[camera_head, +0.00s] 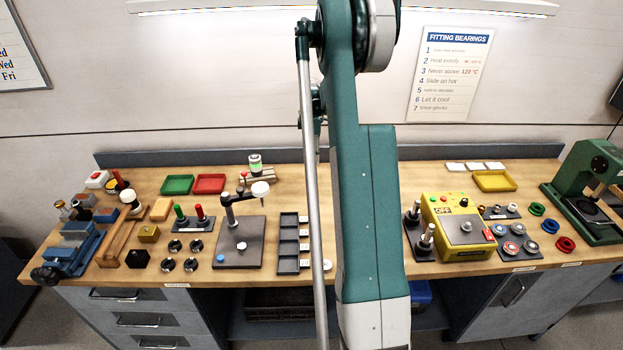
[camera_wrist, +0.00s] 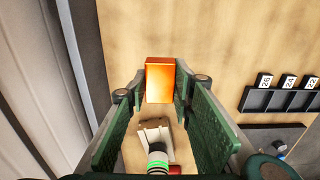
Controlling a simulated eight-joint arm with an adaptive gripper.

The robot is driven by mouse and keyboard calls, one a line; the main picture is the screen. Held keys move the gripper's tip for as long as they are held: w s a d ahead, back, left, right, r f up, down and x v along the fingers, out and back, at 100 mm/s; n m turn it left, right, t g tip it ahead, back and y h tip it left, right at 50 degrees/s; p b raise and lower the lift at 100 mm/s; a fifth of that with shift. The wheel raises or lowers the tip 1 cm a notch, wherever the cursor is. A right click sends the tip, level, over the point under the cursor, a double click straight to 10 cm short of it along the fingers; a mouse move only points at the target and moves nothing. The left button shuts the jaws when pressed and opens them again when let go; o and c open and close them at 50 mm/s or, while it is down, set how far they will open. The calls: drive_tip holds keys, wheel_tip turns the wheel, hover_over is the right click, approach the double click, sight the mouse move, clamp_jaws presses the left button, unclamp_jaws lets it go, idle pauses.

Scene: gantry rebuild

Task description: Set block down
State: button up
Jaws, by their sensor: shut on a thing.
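In the wrist view, an orange block (camera_wrist: 160,80) sits between the fingertips of my gripper (camera_wrist: 160,92), which is shut on it.
Near the fingers, a light wooden cradle (camera_wrist: 150,132) stands beside a green-banded cylinder (camera_wrist: 157,158). A black labelled tray (camera_wrist: 282,100) lies to the right. A yellow control box (camera_head: 461,228) stands right of my arm. The bench's edge runs left of the gripper in the wrist view.

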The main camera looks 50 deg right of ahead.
hover_over(311, 180)
drive_tip(key=shift+d+f, duration=0.15)
drive_tip(key=shift+f, duration=2.8)
drive_tip(key=shift+f, duration=0.1)
drive_tip(key=shift+f, duration=1.75)
drive_tip(key=shift+f, duration=0.15)
drive_tip(key=o, duration=1)
wheel_tip(311, 180, up, 12)
drive_tip(key=shift+s+r, duration=0.1)
drive_tip(key=shift+r, duration=0.05)
